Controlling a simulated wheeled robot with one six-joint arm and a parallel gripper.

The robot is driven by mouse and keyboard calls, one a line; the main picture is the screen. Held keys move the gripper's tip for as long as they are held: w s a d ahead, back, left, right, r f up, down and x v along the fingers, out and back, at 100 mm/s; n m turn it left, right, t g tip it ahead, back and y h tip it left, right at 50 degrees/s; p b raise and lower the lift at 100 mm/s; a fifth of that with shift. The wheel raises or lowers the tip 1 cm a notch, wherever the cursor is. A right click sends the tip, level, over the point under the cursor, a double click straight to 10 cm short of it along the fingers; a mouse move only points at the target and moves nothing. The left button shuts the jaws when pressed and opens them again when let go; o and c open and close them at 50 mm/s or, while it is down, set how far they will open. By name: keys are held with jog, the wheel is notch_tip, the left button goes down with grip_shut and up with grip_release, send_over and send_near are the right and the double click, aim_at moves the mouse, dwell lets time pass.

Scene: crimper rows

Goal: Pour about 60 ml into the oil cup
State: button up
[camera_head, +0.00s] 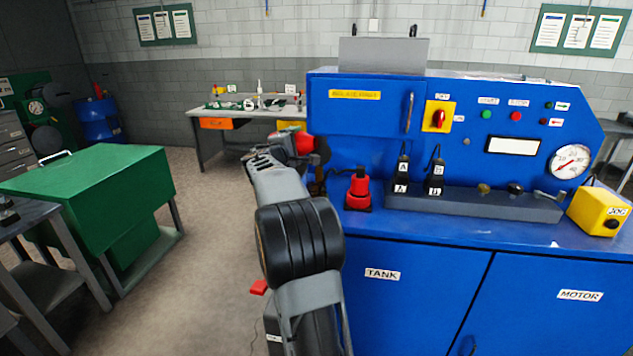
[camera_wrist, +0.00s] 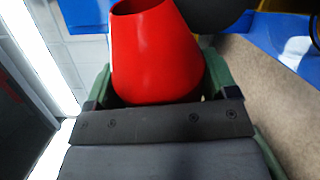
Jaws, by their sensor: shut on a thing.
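My gripper (camera_wrist: 165,88) is shut on a red vessel (camera_wrist: 158,55) with a wide body that narrows to a mouth at the top of the wrist view. One green jaw shows on each side of it. In the head view part of the red vessel (camera_head: 304,144) shows beyond the end of my arm, beside the left end of the blue machine. My arm hides much of it. The liquid inside cannot be seen. I cannot make out the oil cup for certain. A red stepped fitting on a dark base (camera_head: 358,190) stands on the machine's ledge, right of my arm.
A green cabinet (camera_head: 90,190) stands at left. A bench (camera_head: 245,118) is behind. Open floor lies between.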

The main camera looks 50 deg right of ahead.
jog(key=shift+f+b, duration=0.25)
jog(key=shift+b, duration=0.2)
jog(key=shift+m+b, duration=0.5)
jog(key=shift+b, duration=0.1)
jog(key=shift+s+m+b, duration=0.1)
jog(key=shift+m+b, duration=0.3)
jog(key=shift+b, duration=0.2)
jog(key=shift+s+d+r+m+b, duration=0.15)
jog(key=shift+r+m+b, duration=0.35)
jog(key=shift+m+b, duration=0.4)
jog(key=shift+b, duration=0.45)
jog(key=shift+r+p, duration=0.35)
jog(key=shift+p, duration=0.75)
jog(key=n+p, duration=0.2)
jog(key=p, duration=0.1)
jog(key=shift+w+f+n, duration=0.25)
jog(key=shift+f+n, duration=0.05)
jog(key=shift+f, duration=0.05)
jog(key=shift+f+b, duration=0.3)
